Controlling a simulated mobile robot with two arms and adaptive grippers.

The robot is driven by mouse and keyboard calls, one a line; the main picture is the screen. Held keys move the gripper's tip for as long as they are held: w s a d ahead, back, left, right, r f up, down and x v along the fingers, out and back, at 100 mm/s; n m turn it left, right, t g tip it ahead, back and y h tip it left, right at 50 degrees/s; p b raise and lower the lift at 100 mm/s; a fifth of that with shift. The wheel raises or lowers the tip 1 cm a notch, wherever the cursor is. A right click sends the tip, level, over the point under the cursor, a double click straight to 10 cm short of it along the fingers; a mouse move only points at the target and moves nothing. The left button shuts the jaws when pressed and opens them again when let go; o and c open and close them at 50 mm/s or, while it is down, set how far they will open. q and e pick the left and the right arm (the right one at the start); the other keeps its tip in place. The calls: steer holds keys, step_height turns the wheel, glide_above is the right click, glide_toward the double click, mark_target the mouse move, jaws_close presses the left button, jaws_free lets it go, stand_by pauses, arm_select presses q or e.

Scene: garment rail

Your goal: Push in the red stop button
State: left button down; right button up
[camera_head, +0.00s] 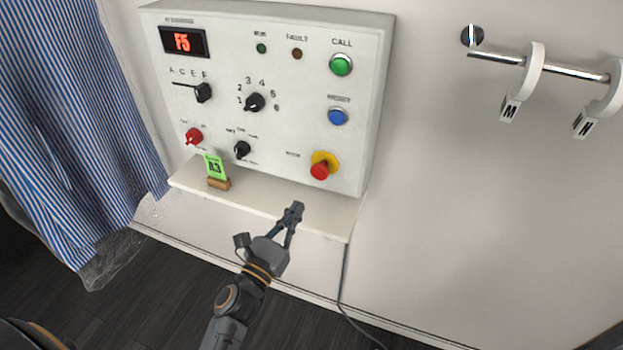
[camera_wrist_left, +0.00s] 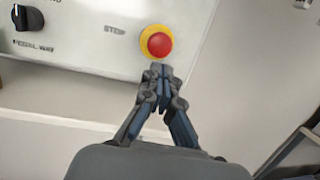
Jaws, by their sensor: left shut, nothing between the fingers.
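The red stop button (camera_head: 320,171) sits on a yellow collar at the lower right of the white control panel (camera_head: 300,100). In the left wrist view the stop button (camera_wrist_left: 159,44) shows face-on beside a "STOP" label. My left gripper (camera_head: 296,207) is shut and empty, below and a little left of the button in the head view. In the left wrist view its closed fingertips (camera_wrist_left: 160,68) appear just under the button's yellow collar. A gap shows between fingertips and button in the head view. My right gripper is not in view.
A shelf (camera_head: 325,220) juts out under the panel and carries a green "A3" tag on a wooden block (camera_head: 218,184). A blue reset button (camera_head: 338,116) and green call button (camera_head: 341,64) are above the stop button. A striped garment (camera_head: 75,120) hangs left; a rail (camera_head: 565,70) is right.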

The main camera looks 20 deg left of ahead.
mark_target(317, 176)
arm_select(q)
steer(key=p+x, duration=0.2)
steer(key=x, duration=0.4)
steer(key=shift+w+r, duration=0.25)
steer(key=shift+w, duration=0.1)
steer(key=shift+w+d+p, duration=0.15)
steer(key=shift+w+p, duration=0.15)
steer(key=shift+w, duration=0.45)
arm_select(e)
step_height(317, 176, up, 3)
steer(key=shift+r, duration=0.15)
arm_select(q)
steer(key=shift+w+f+b, duration=0.15)
steer(key=shift+w+b, duration=0.15)
steer(key=shift+b, duration=0.05)
steer(key=shift+w+b, duration=0.45)
steer(key=shift+w, duration=0.15)
steer(key=shift+s+r, duration=0.1)
steer(key=shift+r, duration=0.15)
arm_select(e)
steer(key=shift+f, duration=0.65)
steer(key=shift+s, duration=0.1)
